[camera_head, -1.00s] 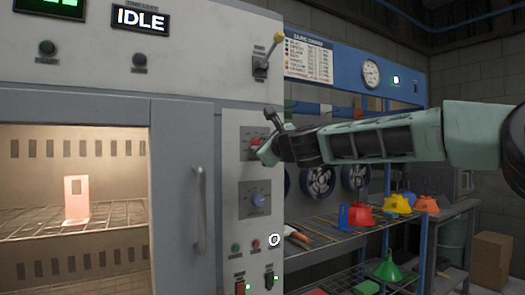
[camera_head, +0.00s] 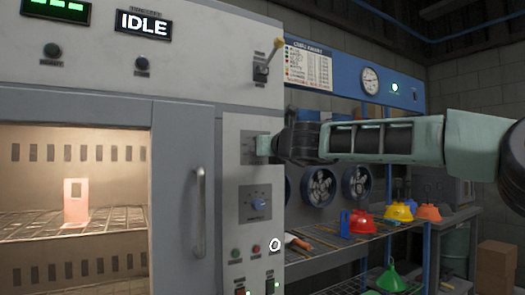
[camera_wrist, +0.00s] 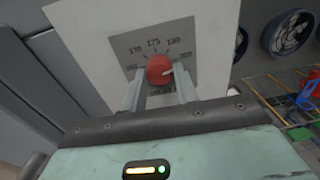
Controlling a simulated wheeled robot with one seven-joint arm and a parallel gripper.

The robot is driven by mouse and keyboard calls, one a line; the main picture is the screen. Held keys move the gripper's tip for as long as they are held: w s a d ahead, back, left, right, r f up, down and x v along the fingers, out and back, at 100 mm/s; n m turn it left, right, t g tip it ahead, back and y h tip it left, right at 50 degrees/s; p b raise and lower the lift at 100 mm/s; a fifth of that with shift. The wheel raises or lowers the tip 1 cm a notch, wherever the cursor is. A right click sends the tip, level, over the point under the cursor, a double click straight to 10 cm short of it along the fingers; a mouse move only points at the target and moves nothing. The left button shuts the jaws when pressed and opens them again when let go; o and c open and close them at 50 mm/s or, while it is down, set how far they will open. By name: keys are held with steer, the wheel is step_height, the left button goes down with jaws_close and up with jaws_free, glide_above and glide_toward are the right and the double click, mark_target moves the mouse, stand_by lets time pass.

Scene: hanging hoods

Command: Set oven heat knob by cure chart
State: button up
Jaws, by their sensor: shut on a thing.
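My gripper (camera_wrist: 160,90) is shut on the red heat knob (camera_wrist: 159,68) on the oven's front panel; the wrist view shows a finger on each side of it. A dial scale (camera_wrist: 152,42) around the knob carries numbers such as 170, 175 and 190, partly blurred. The knob's pale pointer mark points to the right, toward the last number. In the head view my gripper (camera_head: 268,146) covers the knob. The cure chart (camera_head: 308,67) hangs on the blue board right of the oven; its rows are too small to read. The oven display (camera_head: 143,25) reads IDLE.
A lever (camera_head: 268,62) sticks out above. The oven door handle (camera_head: 199,213) is to the left. A pink part (camera_head: 76,203) stands on the oven rack. Coloured hoods (camera_head: 400,211) lie on the shelf.

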steer(key=shift+f, duration=0.1)
stand_by(0.5)
steer(key=o, duration=1)
steer(key=shift+c, duration=0.2)
steer(key=shift+d, duration=0.1)
steer(key=b+v, duration=0.8)
steer(key=v, duration=0.9)
steer(key=shift+s, duration=0.15)
